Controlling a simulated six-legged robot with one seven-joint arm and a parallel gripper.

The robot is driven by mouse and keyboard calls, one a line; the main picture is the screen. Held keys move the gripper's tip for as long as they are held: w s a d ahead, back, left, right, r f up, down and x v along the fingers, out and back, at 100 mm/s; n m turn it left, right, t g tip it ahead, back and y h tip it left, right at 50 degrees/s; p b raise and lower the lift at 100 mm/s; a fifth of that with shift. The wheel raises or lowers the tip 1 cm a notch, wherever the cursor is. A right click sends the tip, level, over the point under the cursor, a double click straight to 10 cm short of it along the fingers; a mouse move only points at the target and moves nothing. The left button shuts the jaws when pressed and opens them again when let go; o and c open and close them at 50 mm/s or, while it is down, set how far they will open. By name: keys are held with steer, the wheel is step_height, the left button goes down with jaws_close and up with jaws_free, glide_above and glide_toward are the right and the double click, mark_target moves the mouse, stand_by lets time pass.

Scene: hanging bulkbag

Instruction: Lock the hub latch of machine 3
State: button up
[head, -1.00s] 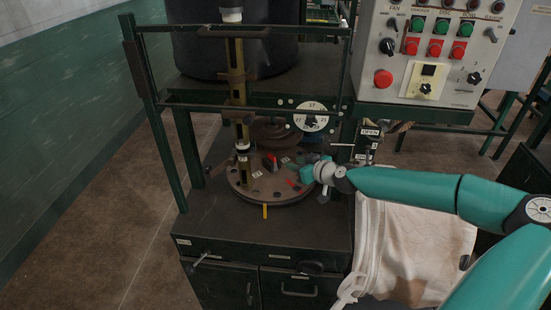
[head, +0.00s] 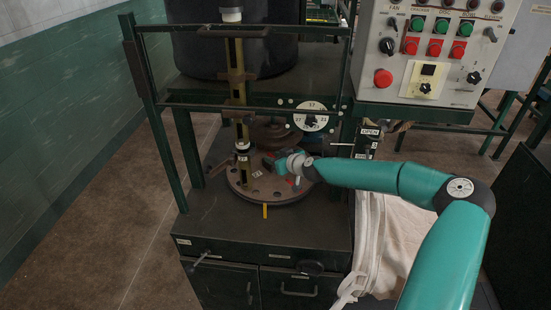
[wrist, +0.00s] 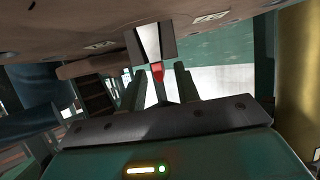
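A round brown disc (head: 262,193) with holes and small labels sits on the dark machine's bench top. My gripper's two fingers (wrist: 159,80) are apart, one on each side of the red tip. Contact with it cannot be told.
The brass-coloured post (head: 238,95) rises close left of my gripper. Green frame bars (head: 255,106) cross above the disc. A control panel (head: 430,50) is at upper right, a pale bag (head: 400,240) at lower right. A yellow pointer (head: 265,210) marks the disc's front.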

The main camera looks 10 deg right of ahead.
jaws_close()
steer(key=shift+a+m+h, duration=0.15)
steer(key=shift+m+h, duration=0.15)
steer(key=m+h, duration=0.1)
steer(key=h, duration=0.1)
steer(key=a+m+t+h, duration=0.1)
steer(key=m+h, duration=0.1)
steer(key=shift+s+r+t, duration=0.1)
steer(key=shift+s+t, duration=0.05)
steer(key=shift+t, duration=0.15)
steer(key=shift+a+m+h, duration=0.1)
steer(key=shift+m+h, duration=1.7)
jaws_free()
steer(key=shift+s, duration=0.1)
